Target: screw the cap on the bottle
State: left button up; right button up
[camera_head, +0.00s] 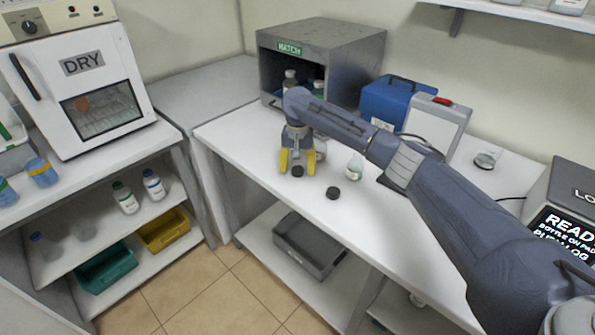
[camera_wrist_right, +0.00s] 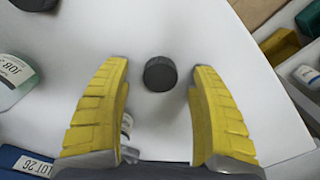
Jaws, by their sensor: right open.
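My right gripper (camera_head: 297,169) is open, pointing down over the white bench with its yellow fingers apart. In the right wrist view a black cap (camera_wrist_right: 160,75) lies between and just beyond the fingertips, with gaps on both sides; it also shows in the head view (camera_head: 297,171). A second black cap (camera_head: 333,193) lies on the bench to the right, and at the wrist view's top left edge (camera_wrist_right: 35,3). Another bottle (camera_head: 321,150) stands behind the gripper, partly hidden. My left gripper is out of view.
A LOG device (camera_head: 565,225) is at the right. The bench's front edge lies close to the caps.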

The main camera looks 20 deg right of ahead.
jog(key=shift+f, duration=0.5)
jog(key=shift+c, duration=0.3)
jog(key=c, duration=0.9)
jog(key=shift+c, duration=0.2)
